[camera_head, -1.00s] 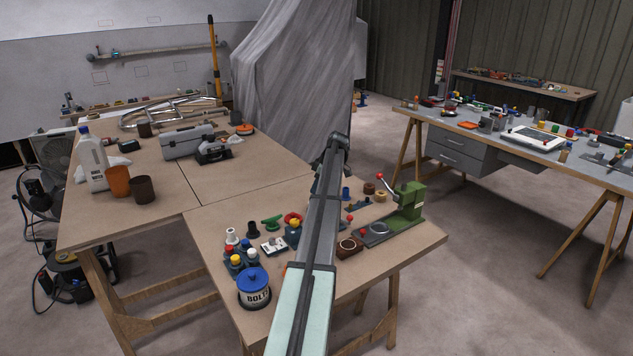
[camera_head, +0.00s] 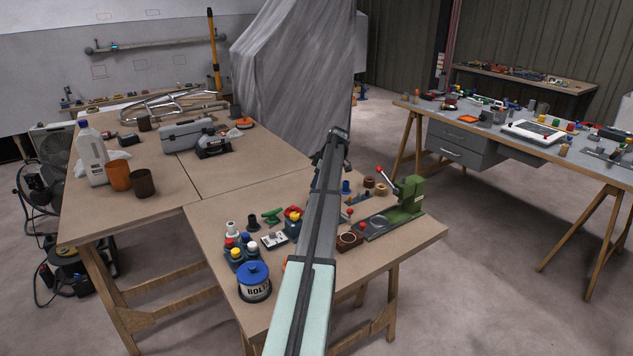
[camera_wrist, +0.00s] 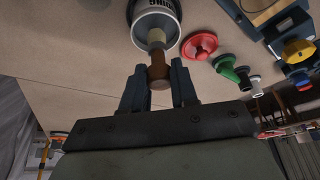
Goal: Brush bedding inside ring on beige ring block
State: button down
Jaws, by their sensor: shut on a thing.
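My gripper (camera_wrist: 158,88) is shut on a brown-handled tool with a pale beige end, which looks like the brush (camera_wrist: 158,70). In the head view my arm hides the gripper and brush. A brown block with a pale ring on top (camera_head: 349,240) stands just right of my arm. A small tan ring-shaped piece (camera_head: 381,190) lies farther back. I cannot tell which is the beige ring block, and no bedding is discernible.
The bolt tin (camera_head: 254,283) stands at the near table's front left, with several coloured-cap bottles behind it. A green lever press (camera_head: 409,195) stands at the right. A red knob (camera_wrist: 199,46) and a green one (camera_wrist: 229,66) show in the wrist view.

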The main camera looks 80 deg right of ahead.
jog(key=shift+f, duration=0.45)
dwell(0.9)
jog(key=shift+r, duration=0.15)
jog(key=shift+r, duration=3.4)
jog(key=shift+w, duration=0.1)
